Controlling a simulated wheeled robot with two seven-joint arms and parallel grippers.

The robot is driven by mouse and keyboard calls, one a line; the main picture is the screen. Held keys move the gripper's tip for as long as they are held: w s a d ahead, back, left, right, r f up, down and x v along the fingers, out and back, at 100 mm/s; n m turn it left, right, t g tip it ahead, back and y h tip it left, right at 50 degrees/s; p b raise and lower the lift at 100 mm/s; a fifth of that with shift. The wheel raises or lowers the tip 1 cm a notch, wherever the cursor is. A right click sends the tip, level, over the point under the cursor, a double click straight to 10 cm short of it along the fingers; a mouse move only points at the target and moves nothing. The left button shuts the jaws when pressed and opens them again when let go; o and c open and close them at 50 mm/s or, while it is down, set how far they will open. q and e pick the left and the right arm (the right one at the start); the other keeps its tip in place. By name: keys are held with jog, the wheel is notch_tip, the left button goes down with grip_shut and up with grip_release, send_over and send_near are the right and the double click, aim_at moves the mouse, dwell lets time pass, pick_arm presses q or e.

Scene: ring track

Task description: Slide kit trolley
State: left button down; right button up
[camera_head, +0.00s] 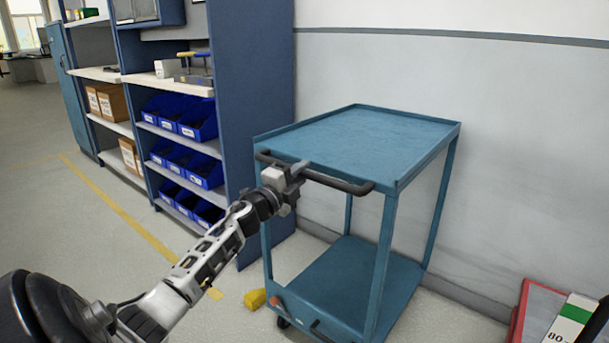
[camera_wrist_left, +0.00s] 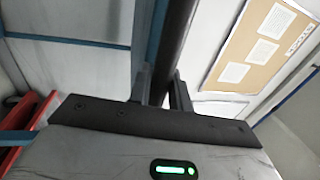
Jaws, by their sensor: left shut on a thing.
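The kit trolley (camera_head: 362,137) is a blue two-shelf cart standing against the pale wall, with a dark bar handle (camera_head: 338,183) along its near edge. My left gripper (camera_head: 293,176) is at the handle, left of its middle, and is shut on it. In the left wrist view, the dark handle bar (camera_wrist_left: 178,40) runs up between the two fingers (camera_wrist_left: 164,88). A dark caster shows under the trolley's near left corner; the other wheels are hidden or out of frame. My right gripper is not in view.
A blue shelving unit (camera_head: 255,75) with blue bins (camera_head: 195,122) and cardboard boxes stands left of the trolley. A yellow block (camera_head: 255,299) lies on the floor by the trolley's near left corner. A red-edged container (camera_head: 535,305) is at lower right. Open floor lies at left.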

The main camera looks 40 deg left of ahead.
pick_arm(q)
jog(key=shift+r, duration=0.15)
jog(key=c, duration=1.7)
grip_release()
jog(key=shift+w, duration=0.1)
jog(key=o, duration=0.4)
jog(key=shift+w, duration=0.15)
jog(key=shift+c, duration=0.2)
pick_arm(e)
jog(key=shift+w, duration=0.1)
